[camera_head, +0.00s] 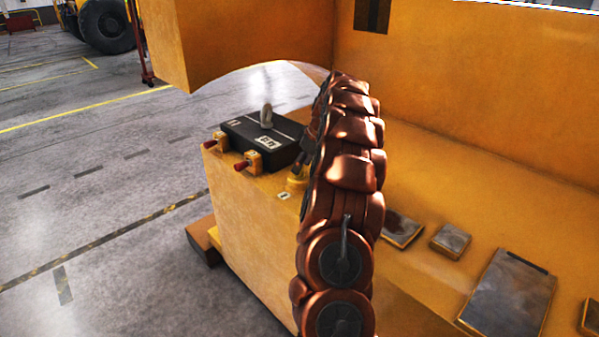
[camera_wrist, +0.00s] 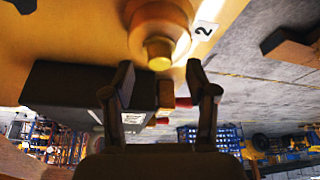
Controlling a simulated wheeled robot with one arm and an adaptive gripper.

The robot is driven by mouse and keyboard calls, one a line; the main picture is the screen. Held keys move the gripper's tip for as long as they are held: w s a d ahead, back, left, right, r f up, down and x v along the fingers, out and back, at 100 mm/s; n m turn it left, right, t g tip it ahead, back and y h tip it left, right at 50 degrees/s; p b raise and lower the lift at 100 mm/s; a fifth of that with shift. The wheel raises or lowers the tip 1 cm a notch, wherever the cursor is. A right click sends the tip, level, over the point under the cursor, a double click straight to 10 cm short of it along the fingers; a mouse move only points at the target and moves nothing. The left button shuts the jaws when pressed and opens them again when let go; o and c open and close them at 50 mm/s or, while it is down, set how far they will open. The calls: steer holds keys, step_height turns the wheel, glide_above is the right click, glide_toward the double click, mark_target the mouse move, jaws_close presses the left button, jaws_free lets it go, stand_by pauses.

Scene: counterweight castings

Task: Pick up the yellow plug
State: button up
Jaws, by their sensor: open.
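The yellow plug (camera_wrist: 158,50) shows in the wrist view as a round stepped knob on a yellow surface, beside a white label marked 2. In the head view the plug (camera_head: 296,181) is partly hidden by my arm. My gripper (camera_wrist: 160,70) is open in the wrist view, with its two dark fingers apart. The plug's narrow end lies between and just beyond the fingertips in the picture. No contact shows, and I cannot tell the exact gap. Nothing is held.
A black box (camera_head: 262,141) with a grey handle sits on the yellow block (camera_head: 245,215), close to my gripper. Two red-tipped fittings (camera_head: 243,164) stand along the block's edge. Several metal plates (camera_head: 507,292) lie on the yellow floor at right. Open concrete floor (camera_head: 90,200) is at left.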

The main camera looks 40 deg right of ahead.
mark_target(299, 175)
steer(key=shift+x, duration=1.3)
steer(key=c, duration=1)
